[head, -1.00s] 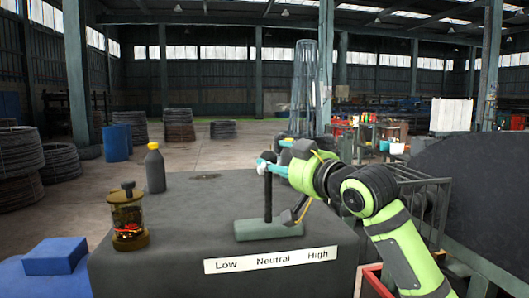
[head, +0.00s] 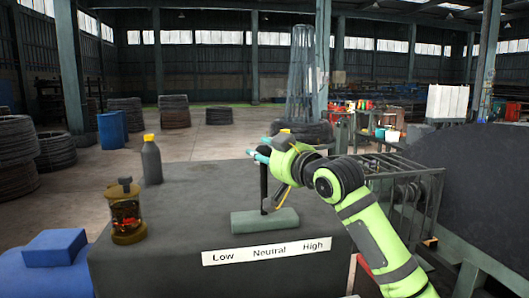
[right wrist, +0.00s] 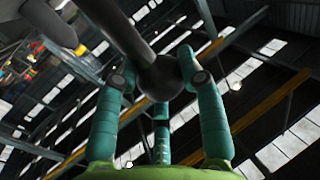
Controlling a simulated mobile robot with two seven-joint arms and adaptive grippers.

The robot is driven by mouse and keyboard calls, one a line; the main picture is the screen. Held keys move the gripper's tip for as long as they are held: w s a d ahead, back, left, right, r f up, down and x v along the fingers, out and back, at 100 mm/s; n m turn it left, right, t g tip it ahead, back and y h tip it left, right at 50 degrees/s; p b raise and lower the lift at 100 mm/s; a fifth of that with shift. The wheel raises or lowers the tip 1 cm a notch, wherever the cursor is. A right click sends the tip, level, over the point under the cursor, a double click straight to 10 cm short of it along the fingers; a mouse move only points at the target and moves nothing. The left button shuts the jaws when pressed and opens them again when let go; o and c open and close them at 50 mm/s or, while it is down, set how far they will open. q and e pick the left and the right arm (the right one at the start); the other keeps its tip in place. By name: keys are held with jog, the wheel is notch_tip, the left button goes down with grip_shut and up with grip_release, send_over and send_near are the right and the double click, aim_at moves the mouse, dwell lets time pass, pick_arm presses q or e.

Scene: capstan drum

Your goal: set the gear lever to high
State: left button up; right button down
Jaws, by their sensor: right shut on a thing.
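The gear lever (head: 264,184) is a black rod standing nearly upright from a grey-green base block (head: 264,220). A white label (head: 265,250) in front of it reads Low, Neutral, High from left to right. The lever stands about above Neutral. My right gripper (head: 263,155) is at the lever's top, with its arm coming in from the right. In the right wrist view, its teal fingers are shut on the round black knob (right wrist: 160,78), one on each side. The dark shaft runs off toward the upper left there. My left gripper is not in view.
The lever's base sits on a dark grey box top (head: 200,210). A brass-and-glass jar (head: 127,212) and a dark bottle with a yellow cap (head: 151,162) stand to the left. A metal railing (head: 400,168) and a large dark disc (head: 480,190) are at the right.

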jog(key=shift+r, duration=0.1)
jog(key=shift+d, duration=0.25)
jog(key=w+d+f+m+t+b, duration=0.1)
jog(key=d+m+t+b, duration=0.1)
jog(key=d+m, duration=0.4)
jog(key=shift+w+d+f, duration=0.25)
jog(key=shift+d+f, duration=0.05)
jog(key=shift+d, duration=0.6)
jog(key=shift+y, duration=0.3)
jog(key=c, duration=0.8)
grip_release()
jog(key=v, duration=1.2)
jog(key=shift+f, duration=0.25)
